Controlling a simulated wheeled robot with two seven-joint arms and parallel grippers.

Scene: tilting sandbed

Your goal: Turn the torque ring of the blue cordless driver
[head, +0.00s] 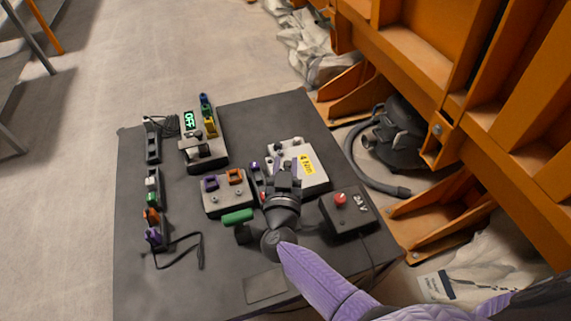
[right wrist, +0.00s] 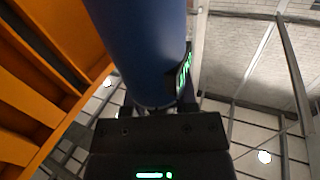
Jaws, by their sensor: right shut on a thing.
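In the right wrist view a large blue cylinder (right wrist: 143,45), which looks like the body of the blue cordless driver, rises from between my fingers. A small green-lit display is on its right side. My right gripper (right wrist: 155,107) is shut on it. In the head view the right gripper (head: 287,174) is over the middle of the dark table, by the pale block with the yellow "4 Nm" label (head: 306,164). The arm and gripper hide the driver there, and I cannot make out its torque ring in either view. My left gripper is not in view.
The dark table (head: 265,125) also bears a block with a green "OFF" display (head: 189,120), a "24 V" box with a red button (head: 347,213), a block with purple and orange sockets (head: 225,195) and a green cylinder (head: 237,216). Orange steel framing (head: 450,90) stands at right.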

